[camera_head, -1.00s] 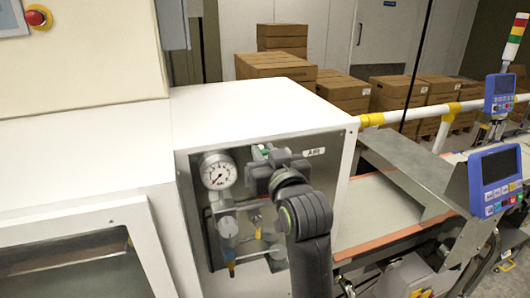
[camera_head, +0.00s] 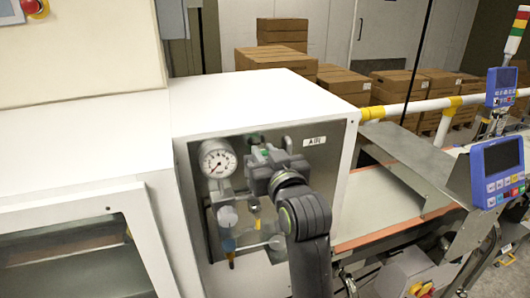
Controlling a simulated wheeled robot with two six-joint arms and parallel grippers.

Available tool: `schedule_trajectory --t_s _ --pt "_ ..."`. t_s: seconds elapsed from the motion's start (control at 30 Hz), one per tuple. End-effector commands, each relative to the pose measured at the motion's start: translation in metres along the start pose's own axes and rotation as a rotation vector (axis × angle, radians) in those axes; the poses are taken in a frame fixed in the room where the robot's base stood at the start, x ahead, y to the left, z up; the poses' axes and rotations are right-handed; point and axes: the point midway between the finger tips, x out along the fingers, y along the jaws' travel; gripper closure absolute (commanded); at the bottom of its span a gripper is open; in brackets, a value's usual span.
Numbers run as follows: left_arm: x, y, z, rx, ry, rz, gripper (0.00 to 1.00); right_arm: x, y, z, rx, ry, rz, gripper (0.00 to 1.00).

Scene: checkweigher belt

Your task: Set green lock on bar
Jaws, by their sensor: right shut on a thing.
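My right gripper (camera_head: 258,172) is in front of the air panel (camera_head: 320,188), to the right of the round gauge (camera_head: 217,159). It is shut on the green lock, which is mostly hidden by the jaws and wrist. A small dull green patch (camera_head: 254,139) shows just above the gripper; I cannot tell whether it is the lock or part of the panel. Low in the panel, a pale horizontal piece (camera_head: 250,246) shows beside my arm; I cannot tell whether it is the bar. My left gripper is not in view.
A white cabinet top (camera_head: 245,97) lies above the panel. A filter bowl (camera_head: 227,217) hangs below the gauge. The belt (camera_head: 385,205) and a blue display (camera_head: 497,165) are on the right. Brown boxes (camera_head: 275,62) stand behind.

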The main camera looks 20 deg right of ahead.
Motion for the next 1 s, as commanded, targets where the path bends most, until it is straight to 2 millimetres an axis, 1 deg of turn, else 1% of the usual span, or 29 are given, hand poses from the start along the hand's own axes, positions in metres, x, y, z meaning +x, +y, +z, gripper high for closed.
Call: schedule_trajectory --t_s 0.47,0.5,0.67,1.0 --pt "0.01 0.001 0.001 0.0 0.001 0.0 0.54 0.0 0.0 0.015 0.001 0.002 0.0 1.0" --pt "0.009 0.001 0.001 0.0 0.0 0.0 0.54 0.0 0.0 0.013 0.0 0.003 0.0 0.76" --pt "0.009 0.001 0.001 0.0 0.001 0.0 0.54 0.0 0.0 0.013 0.0 0.002 0.0 0.55" --pt "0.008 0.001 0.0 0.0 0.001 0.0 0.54 0.0 0.0 0.014 0.0 -0.001 0.0 0.54"
